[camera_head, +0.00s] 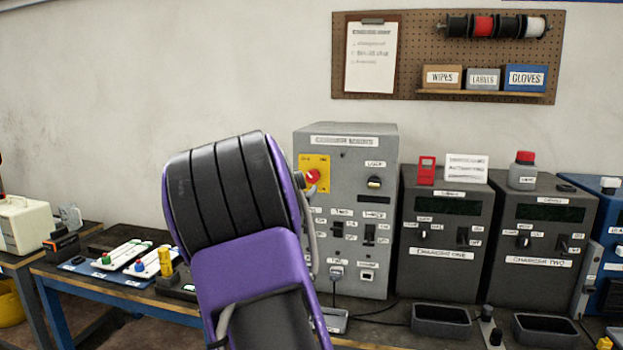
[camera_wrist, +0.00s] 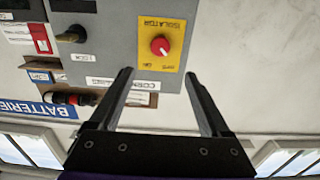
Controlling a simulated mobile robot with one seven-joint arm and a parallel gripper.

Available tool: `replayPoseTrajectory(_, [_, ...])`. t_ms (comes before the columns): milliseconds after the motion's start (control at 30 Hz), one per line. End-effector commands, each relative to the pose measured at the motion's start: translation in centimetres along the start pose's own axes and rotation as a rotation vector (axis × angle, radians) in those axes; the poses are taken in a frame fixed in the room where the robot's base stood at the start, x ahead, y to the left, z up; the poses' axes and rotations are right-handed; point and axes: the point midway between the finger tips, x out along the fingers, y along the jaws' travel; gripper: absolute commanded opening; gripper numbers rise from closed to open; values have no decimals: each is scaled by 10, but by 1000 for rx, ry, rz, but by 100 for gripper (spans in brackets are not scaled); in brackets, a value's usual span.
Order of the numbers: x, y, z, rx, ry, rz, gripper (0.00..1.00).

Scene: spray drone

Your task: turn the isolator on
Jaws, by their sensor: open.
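The isolator is a round red knob (camera_head: 312,176) on a yellow plate (camera_head: 319,161), at the upper left of a grey control cabinet (camera_head: 345,142). The wrist view, which is upside down, shows the red knob (camera_wrist: 160,46) on its yellow plate (camera_wrist: 172,26) marked ISOLATOR. A small pale mark shows on the knob; its setting cannot be read surely. My gripper (camera_wrist: 158,75) is open and empty. Its two fingertips point towards the plate, apart from the knob, which lies just beyond the gap between them.
The cabinet also has a key switch (camera_head: 374,182) and lower switches. Charger one (camera_head: 441,230) and charger two (camera_head: 541,225) stand to the right, with black trays (camera_head: 441,320) in front. A pegboard (camera_head: 425,70) hangs above. Free air lies before the yellow plate.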

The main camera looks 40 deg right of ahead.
Motion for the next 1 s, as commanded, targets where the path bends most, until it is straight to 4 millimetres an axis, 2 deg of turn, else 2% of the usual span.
replayPoseTrajectory(33, [13,1,0,-4,1,3,81])
replayPoseTrajectory(200, [48,1,0,-4,1,0,81])
replayPoseTrajectory(500, [101,1,0,-3,0,0,81])
replayPoseTrajectory(733, [123,0,0,-3,0,-1,81])
replayPoseTrajectory(1000, [128,-1,0,-1,0,-3,81])
